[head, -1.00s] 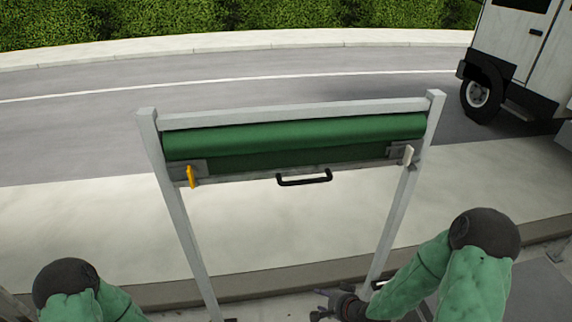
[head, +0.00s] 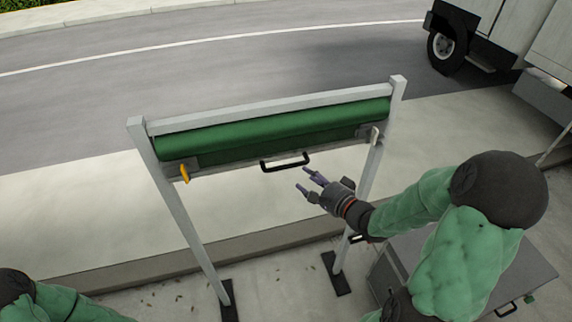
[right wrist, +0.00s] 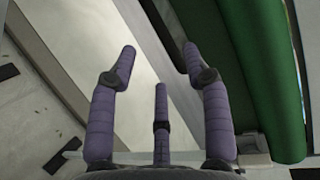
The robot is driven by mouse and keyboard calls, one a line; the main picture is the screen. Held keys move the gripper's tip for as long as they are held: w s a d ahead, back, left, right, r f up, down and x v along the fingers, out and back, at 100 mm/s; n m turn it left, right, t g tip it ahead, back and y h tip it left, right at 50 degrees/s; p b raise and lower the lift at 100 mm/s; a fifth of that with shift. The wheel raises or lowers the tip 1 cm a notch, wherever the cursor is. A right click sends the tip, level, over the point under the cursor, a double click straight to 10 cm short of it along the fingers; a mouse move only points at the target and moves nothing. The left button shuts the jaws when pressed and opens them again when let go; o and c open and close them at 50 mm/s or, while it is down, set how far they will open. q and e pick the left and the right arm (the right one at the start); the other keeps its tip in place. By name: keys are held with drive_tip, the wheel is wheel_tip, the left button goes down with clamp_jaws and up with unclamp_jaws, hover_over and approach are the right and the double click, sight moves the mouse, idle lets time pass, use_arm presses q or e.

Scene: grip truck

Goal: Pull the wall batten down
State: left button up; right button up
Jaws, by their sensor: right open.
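The wall batten (head: 330,147) is a grey bar along the lower edge of a green rolled sheet (head: 270,123), hung between two grey posts. A black handle (head: 285,166) sits at its middle. My right gripper (head: 305,180) is open and empty, just below and right of the handle, apart from it. In the right wrist view its spread fingers (right wrist: 158,62) have nothing between them, and the green roll (right wrist: 262,70) runs along the right side.
A yellow lever (head: 184,173) is at the batten's left end and a pale one (head: 374,134) at its right. The posts stand on dark feet (head: 228,300). A grey box (head: 505,262) stands at the lower right. A truck (head: 490,40) is parked behind.

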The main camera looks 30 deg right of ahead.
sight(289, 167)
drive_tip(key=x, duration=0.9)
drive_tip(key=shift+w+f, duration=0.1)
drive_tip(key=shift+w, duration=0.05)
clamp_jaws()
